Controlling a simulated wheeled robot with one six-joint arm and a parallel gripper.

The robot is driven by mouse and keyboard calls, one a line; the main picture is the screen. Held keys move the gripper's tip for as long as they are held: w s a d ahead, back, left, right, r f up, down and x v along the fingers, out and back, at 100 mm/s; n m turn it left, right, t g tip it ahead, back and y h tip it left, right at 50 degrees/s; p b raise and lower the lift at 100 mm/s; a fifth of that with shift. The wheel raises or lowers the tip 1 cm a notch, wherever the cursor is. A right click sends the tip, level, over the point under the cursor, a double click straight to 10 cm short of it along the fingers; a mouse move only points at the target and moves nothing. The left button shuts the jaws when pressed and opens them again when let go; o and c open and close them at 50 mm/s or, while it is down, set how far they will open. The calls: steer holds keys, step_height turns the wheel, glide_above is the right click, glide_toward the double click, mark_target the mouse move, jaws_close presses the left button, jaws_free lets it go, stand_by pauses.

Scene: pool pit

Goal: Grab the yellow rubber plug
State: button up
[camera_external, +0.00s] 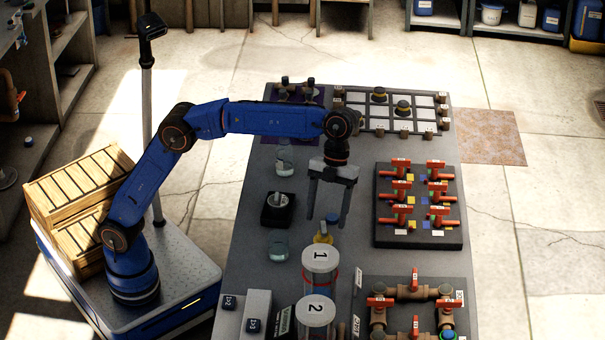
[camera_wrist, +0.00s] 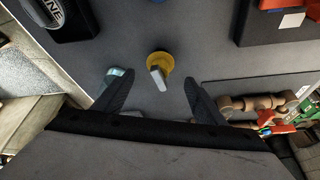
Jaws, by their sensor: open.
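The yellow rubber plug (camera_external: 323,238) stands on the grey table below my gripper (camera_external: 327,212), just behind the white-lidded jar marked 1. Its lower part is partly hidden by that jar in the external view. In the wrist view the plug (camera_wrist: 160,62) is a round yellow piece with a pale grey tab on it. It lies between and slightly beyond the fingertips of my gripper (camera_wrist: 158,78) in that picture. My gripper points down, open and empty, apart from the plug.
Jar 1 (camera_external: 320,257) and jar 2 (camera_external: 316,311) stand close in front. A glass beaker (camera_external: 278,245) is left of the plug. A red-valve board (camera_external: 418,233) lies right; pipework (camera_external: 411,292) lies front right.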

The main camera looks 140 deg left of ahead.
mark_target(325, 224)
steer(key=shift+x, duration=3.15)
steer(key=c, duration=1.1)
